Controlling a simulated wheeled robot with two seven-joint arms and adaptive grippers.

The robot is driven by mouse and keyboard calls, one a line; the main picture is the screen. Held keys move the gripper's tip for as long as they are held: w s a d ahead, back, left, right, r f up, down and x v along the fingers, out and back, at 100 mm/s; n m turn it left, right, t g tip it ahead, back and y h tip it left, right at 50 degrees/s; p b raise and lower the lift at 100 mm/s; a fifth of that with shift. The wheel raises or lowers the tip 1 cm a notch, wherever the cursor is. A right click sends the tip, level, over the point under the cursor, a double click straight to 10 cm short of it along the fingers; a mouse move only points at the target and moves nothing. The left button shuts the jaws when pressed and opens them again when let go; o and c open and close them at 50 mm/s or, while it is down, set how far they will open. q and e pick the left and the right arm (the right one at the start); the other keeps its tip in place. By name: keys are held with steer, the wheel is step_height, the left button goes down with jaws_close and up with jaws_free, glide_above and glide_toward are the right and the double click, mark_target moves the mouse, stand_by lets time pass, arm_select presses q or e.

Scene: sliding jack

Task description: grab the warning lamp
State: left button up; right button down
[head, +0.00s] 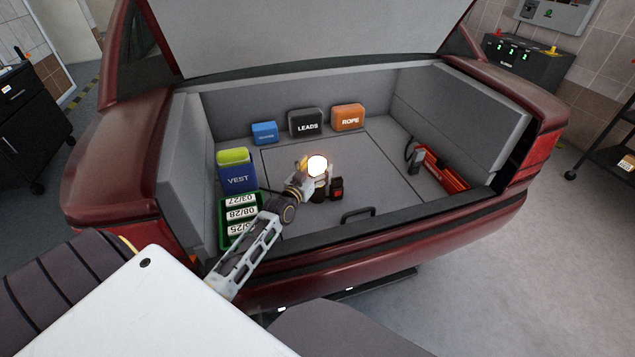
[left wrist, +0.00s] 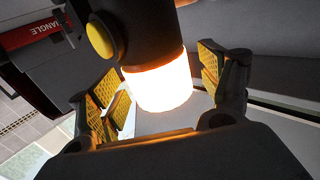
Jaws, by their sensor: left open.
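The warning lamp (head: 317,165) glows bright in the middle of the car boot, upright, with a dark lower body. In the left wrist view its lit cap (left wrist: 160,84) and black body (left wrist: 138,32) with a yellow button fill the middle. My left gripper (head: 308,183) is at the lamp, reaching in over the boot's edge. It is open, and its yellow-padded fingers (left wrist: 163,88) stand on either side of the lit cap. Small gaps seem to show between pads and lamp; contact is hard to judge. My right gripper is not in view.
A green tray (head: 225,243) with date cards and the VEST pack (head: 238,178) lie left. LEADS (head: 306,123) and ROPE (head: 348,117) cases stand behind. A red TRIANGLE case (left wrist: 35,32) lies right in the boot.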

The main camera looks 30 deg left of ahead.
arm_select(q)
steer(key=shift+w, duration=0.65)
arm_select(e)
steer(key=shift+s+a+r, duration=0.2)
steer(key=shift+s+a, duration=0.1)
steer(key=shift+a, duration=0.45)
arm_select(q)
steer(key=shift+c, duration=0.3)
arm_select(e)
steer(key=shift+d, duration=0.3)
arm_select(q)
steer(key=c, duration=1.5)
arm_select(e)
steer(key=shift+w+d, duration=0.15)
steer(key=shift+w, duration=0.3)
arm_select(q)
steer(key=shift+r, duration=0.2)
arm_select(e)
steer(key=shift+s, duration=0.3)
